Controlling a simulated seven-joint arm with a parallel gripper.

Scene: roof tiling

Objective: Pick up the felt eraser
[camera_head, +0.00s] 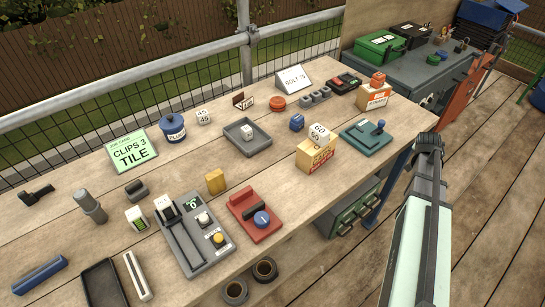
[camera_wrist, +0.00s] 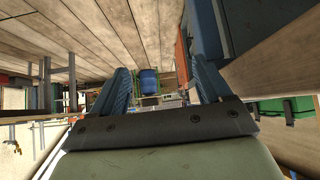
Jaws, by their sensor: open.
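A long blue bar with a darker lower edge (camera_head: 38,275) lies at the near left of the wooden bench (camera_head: 75,225); it looks most like the felt eraser. A small dark grey block (camera_head: 137,190) farther back could also be it; I cannot tell for certain. In the wrist view my gripper (camera_wrist: 160,72) is open, its two blue fingers apart with nothing held between them. In the head view my arm stands at the right, beyond the bench's front edge and far from both pieces; its fingers cannot be made out there. No eraser is recognisable in the wrist view.
Near the blue bar are a black tray (camera_head: 103,285) and a white-topped bar (camera_head: 138,275). A grey switch panel (camera_head: 195,235), a red device (camera_head: 255,215) and a green card (camera_head: 131,149) crowd the bench. A railing (camera_head: 248,60) runs behind it.

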